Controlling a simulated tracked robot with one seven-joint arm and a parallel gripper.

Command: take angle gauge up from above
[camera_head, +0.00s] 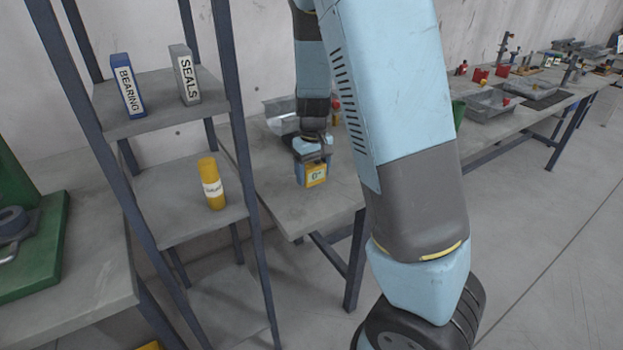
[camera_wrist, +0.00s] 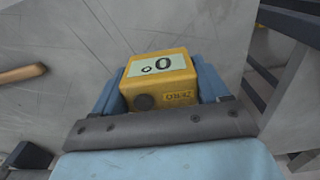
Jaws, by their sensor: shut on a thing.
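The angle gauge (camera_head: 315,176) is a small yellow box with a pale display reading 0°. In the head view it is at the end of my arm, by the grey workbench top (camera_head: 332,205). My gripper (camera_head: 312,158) is above it and shut on it. In the wrist view the gauge (camera_wrist: 160,80) sits between the two blue fingers of my gripper (camera_wrist: 161,92), its display and a dark round knob showing. I cannot tell whether the gauge touches the bench.
A shelf rack at left holds a blue BEARING box (camera_head: 127,86), a grey SEALS box (camera_head: 186,76) and a yellow canister (camera_head: 211,183). Grey trays (camera_head: 490,104) stand on the far bench. A wooden handle (camera_wrist: 22,74) lies left of the gauge in the wrist view.

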